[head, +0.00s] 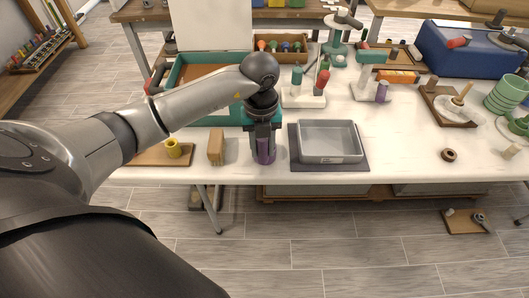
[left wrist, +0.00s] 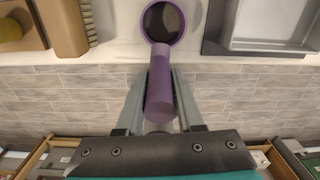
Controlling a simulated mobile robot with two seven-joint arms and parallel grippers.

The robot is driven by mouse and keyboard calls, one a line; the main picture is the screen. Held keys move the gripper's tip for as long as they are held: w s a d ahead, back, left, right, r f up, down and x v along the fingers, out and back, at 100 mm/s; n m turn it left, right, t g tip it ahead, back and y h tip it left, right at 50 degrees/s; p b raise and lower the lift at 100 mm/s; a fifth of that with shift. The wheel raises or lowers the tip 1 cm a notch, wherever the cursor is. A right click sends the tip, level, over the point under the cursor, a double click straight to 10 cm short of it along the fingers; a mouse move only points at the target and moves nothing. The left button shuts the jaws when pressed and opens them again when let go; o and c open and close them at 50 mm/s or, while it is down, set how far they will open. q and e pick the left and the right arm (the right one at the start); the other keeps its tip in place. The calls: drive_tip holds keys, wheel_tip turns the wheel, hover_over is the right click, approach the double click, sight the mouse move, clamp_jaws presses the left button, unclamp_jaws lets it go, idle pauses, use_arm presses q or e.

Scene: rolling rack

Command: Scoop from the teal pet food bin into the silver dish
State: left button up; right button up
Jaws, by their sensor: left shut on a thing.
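My left gripper (head: 263,142) is shut on a purple scoop (head: 265,152) just left of the silver dish, over the table's front part. In the left wrist view the fingers (left wrist: 160,105) grip the scoop's handle. Its round cup (left wrist: 163,22) lies beyond them, dark inside; I cannot tell if it holds food. The silver dish (head: 330,154) sits on a dark mat (head: 294,150); it looks empty, and its edge shows in the left wrist view (left wrist: 232,30). The teal pet food bin (head: 222,121) stands behind my left arm, partly hidden. My right gripper is out of view.
A wooden brush (head: 216,147) and a yellow cup (head: 173,149) on a wooden board stand left of the scoop. Behind the dish are tool stands (head: 305,97). A brown ring (head: 449,155) lies to the right. The table front right of the dish is mostly clear.

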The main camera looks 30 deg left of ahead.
use_arm(q)
clamp_jaws()
drive_tip(key=shift+r, duration=0.1)
idle(0.3)
